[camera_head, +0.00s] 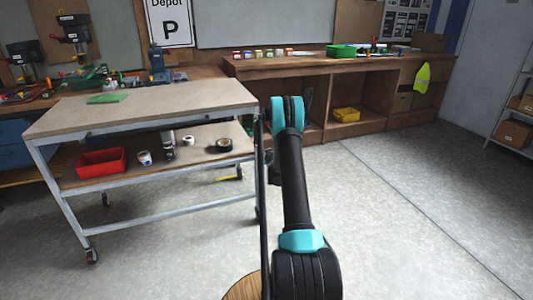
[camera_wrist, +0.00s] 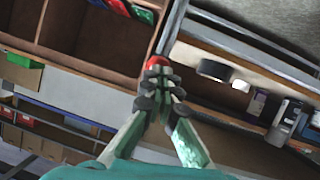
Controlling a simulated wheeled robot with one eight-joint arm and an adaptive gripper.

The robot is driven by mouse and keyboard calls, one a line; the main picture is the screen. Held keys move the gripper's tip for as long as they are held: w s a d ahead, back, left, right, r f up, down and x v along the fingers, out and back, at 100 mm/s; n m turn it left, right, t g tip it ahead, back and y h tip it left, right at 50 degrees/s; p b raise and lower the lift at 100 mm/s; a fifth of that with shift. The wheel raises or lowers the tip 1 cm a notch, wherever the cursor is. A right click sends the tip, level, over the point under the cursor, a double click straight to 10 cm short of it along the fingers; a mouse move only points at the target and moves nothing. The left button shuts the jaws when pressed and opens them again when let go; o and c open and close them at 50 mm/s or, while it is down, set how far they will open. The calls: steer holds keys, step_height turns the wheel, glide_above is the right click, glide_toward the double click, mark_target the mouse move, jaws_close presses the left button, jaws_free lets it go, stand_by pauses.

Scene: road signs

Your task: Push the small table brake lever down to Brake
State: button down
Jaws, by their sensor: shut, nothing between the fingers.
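A round red knob (camera_wrist: 155,61) shows in the wrist view just beyond my fingertips, by the grey frame of the small wheeled table. It looks like the end of the brake lever; the rest of the lever and any Brake marking are hidden or too small to read. My gripper (camera_wrist: 161,82) is shut and empty, its dark fingertips together right at the knob; I cannot tell whether they touch it. In the head view my arm hides the gripper and lever beside the right end of the small table (camera_head: 200,103).
The table's lower shelf holds a red bin (camera_head: 101,162), a black tape roll (camera_head: 224,145) and small containers. A wooden workbench (camera_head: 300,68) with open cubbies stands behind. Grey floor to the right is clear up to the shelving rack.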

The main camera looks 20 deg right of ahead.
steer(key=shift+w+f, duration=0.25)
steer(key=shift+f, duration=0.3)
